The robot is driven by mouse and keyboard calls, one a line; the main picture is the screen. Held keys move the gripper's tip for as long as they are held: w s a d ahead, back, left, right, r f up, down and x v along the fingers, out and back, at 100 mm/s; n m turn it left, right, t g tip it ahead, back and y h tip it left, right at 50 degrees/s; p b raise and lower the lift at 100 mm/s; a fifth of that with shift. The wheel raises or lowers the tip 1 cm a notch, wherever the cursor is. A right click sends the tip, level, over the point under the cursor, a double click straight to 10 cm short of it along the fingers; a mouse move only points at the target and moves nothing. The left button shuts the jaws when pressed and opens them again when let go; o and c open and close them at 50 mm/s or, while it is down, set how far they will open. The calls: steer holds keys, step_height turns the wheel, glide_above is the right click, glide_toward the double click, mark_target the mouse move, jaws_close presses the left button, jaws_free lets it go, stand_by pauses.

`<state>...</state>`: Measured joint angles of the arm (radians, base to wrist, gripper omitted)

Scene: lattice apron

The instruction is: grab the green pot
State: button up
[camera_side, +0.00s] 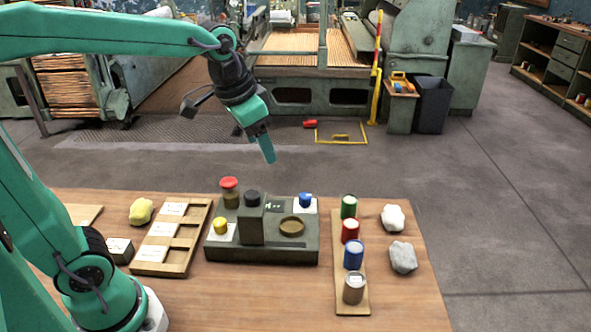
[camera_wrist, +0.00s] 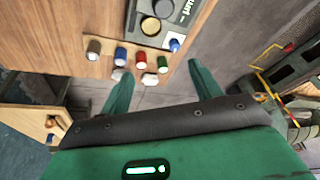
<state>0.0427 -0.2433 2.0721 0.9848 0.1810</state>
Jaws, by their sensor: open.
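The green pot (camera_side: 348,207) stands at the far end of a row of pots on a wooden strip (camera_side: 340,294), right of the grey console. It also shows in the wrist view (camera_wrist: 162,64), small and beyond my fingertips, between the two fingers in the picture. My gripper (camera_side: 268,154) is high above the table, up and left of the green pot in the side view, and apart from everything. In the wrist view my gripper's green fingers (camera_wrist: 160,70) are spread with nothing between them at close range.
A red pot (camera_side: 350,231) stands close beside the green one, then a blue pot (camera_side: 353,255) and a brown-grey pot (camera_side: 354,288). A white stone (camera_side: 393,218) and a grey stone (camera_side: 403,257) lie right. The console (camera_side: 262,246) with a blue knob (camera_side: 305,199) stands left.

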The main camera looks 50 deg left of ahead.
steer(key=w+d+f+m+g, duration=0.1)
steer(key=w+f, duration=0.2)
steer(key=w, duration=0.4)
steer(key=w+d+f+m+g, duration=0.1)
steer(key=w+d+f+m, duration=0.1)
steer(key=w, duration=0.4)
steer(key=m+g, duration=0.2)
glide_above(350, 199)
steer(key=f, duration=1.2)
steer(key=shift+s, duration=0.2)
steer(key=shift+w+d+f, duration=0.15)
steer(key=shift+f, duration=0.3)
steer(key=shift+f, duration=1.3)
steer(key=shift+f, duration=2.6)
